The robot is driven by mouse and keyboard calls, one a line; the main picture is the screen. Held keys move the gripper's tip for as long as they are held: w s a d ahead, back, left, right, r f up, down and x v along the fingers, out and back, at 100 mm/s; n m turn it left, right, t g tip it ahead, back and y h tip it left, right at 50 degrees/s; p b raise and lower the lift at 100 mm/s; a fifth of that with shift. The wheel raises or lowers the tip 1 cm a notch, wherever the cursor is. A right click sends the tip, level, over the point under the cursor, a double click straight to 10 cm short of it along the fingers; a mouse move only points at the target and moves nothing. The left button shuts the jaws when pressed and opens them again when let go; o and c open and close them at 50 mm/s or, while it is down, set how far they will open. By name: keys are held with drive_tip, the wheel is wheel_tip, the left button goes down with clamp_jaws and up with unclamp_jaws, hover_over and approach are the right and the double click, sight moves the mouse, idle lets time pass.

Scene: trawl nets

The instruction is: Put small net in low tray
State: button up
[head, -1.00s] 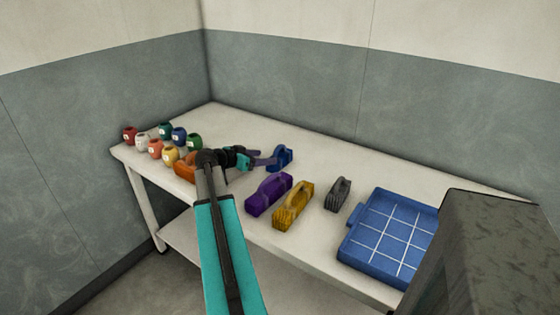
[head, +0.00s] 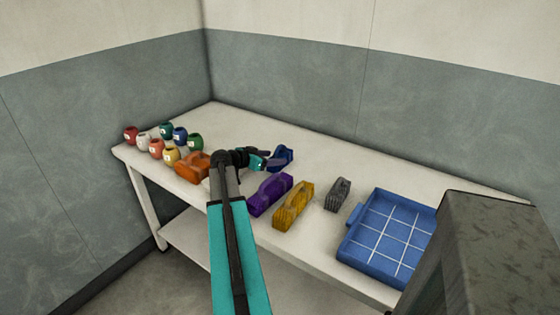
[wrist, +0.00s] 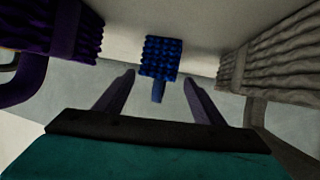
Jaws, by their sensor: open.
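A small blue net bundle (head: 284,156) with a handle lies near the middle of the table. In the wrist view the blue bundle (wrist: 160,58) is centred ahead, its handle pointing towards the space between the fingers. My gripper (head: 270,158) is open beside it, low over the table; the wrist view shows both fingers (wrist: 161,78) apart with nothing held. A small grey net bundle (head: 338,194) lies further right. The low tray (head: 352,243) is blue with a white grid and stands empty at the right end. My arm hides part of the table.
Purple (head: 270,195), yellow (head: 293,206) and orange (head: 192,168) bundles lie along the front. In the wrist view, purple (wrist: 55,30) and pale grey (wrist: 285,55) bundles flank the gripper. Several coloured pots (head: 157,149) stand left. A dark block (head: 500,235) fills the right foreground.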

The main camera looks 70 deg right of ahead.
drive_tip(key=c, duration=1.3)
drive_tip(key=shift+r, duration=0.15)
drive_tip(key=shift+r+b, duration=0.65)
drive_tip(key=shift+r, duration=4.25)
